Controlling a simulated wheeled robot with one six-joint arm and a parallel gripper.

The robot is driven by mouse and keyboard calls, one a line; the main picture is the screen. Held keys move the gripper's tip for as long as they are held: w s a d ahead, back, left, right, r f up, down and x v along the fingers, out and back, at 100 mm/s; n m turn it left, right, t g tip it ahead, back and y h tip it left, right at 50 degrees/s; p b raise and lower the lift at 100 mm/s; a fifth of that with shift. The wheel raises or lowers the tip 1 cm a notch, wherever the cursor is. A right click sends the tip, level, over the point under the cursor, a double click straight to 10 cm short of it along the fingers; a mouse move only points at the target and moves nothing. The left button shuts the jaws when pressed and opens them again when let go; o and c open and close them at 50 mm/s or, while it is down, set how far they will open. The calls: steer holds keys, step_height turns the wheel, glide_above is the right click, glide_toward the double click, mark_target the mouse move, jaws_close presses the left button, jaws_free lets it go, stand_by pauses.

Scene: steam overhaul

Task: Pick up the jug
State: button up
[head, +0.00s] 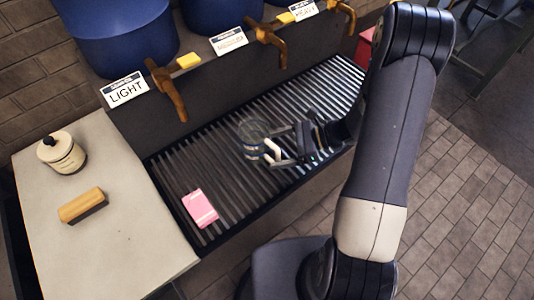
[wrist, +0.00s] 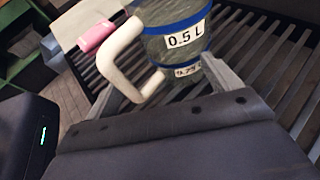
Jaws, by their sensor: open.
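The jug (head: 252,131) is a clear vessel with blue bands and a white handle, standing on the slatted drip grate (head: 318,97). In the wrist view the jug (wrist: 180,18) shows a "0.5 L" label and a second, partly cut-off label below. Its white handle (wrist: 112,62) is on the left, towards my gripper. My gripper (head: 282,150) is open, low over the grate just right of the jug in the head view. In the wrist view its fingers spread either side of the handle and lower jug; I cannot tell whether they touch it.
A pink block (head: 200,208) lies on the grate's near left. A pale counter (head: 110,235) at left holds a lidded jar (head: 62,155) and a wooden-backed brush (head: 82,206). Blue tanks with brown taps (head: 167,90) and a "LIGHT" sign (head: 125,90) stand behind the grate.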

mark_target(266, 152)
steer(key=x, duration=0.3)
steer(key=shift+a+f, duration=0.2)
steer(key=shift+a, duration=0.05)
steer(key=shift+c, duration=0.6)
jaws_close()
